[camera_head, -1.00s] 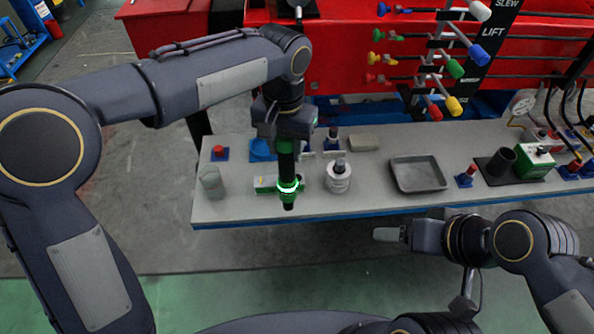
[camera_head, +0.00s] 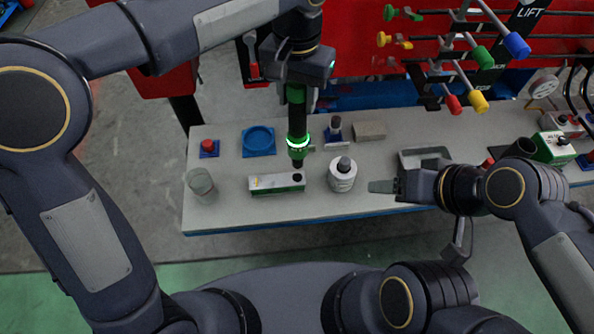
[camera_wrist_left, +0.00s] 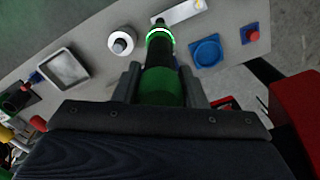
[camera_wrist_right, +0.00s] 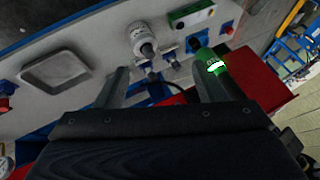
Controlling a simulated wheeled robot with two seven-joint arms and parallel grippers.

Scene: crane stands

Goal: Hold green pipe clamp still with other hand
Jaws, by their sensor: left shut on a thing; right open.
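The green pipe clamp, a green and black upright tube with a glowing green ring (camera_head: 298,125), hangs in my left gripper (camera_head: 296,84), which is shut on its upper part. Its lower end is over the bench behind the green-and-white box; the exact height is unclear. In the left wrist view the clamp (camera_wrist_left: 160,85) sits between both fingers. My right gripper (camera_head: 384,187) is open and empty, at the bench's front edge right of the white bottle. In the right wrist view the clamp (camera_wrist_right: 215,68) shows near the right finger, outside the jaws.
Coloured levers (camera_head: 470,60) stand behind. The front left of the bench is fairly clear.

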